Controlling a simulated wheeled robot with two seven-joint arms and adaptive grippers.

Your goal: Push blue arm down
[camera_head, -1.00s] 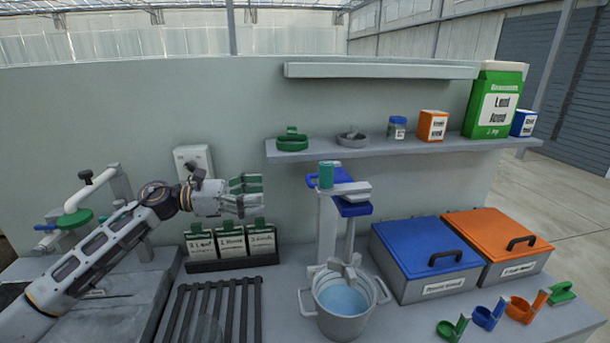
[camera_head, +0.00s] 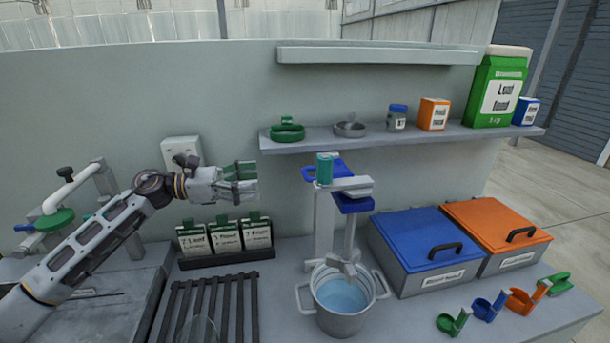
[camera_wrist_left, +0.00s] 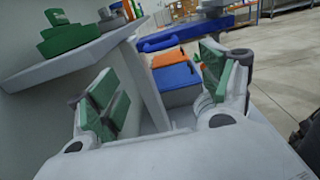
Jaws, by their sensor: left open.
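The blue arm (camera_head: 335,168) is at the top of a grey mixer stand, with a small blue loop at its left end and a green cylinder (camera_head: 325,169) in front of it. In the left wrist view the blue arm (camera_wrist_left: 195,33) lies ahead, beyond the fingertips, toward the upper middle. My left gripper (camera_head: 250,181) is open and empty, with green finger pads. It is held in the air to the left of the stand, near the arm's height and apart from it. Its fingers also show in the left wrist view (camera_wrist_left: 162,80). My right gripper is not in view.
A steel pot (camera_head: 342,312) of bluish liquid stands under the mixer. The shelf (camera_head: 400,142) runs close above the gripper's right. Labelled packets (camera_head: 226,237) stand below the gripper. Blue (camera_head: 425,242) and orange (camera_head: 495,226) lidded boxes stand to the right.

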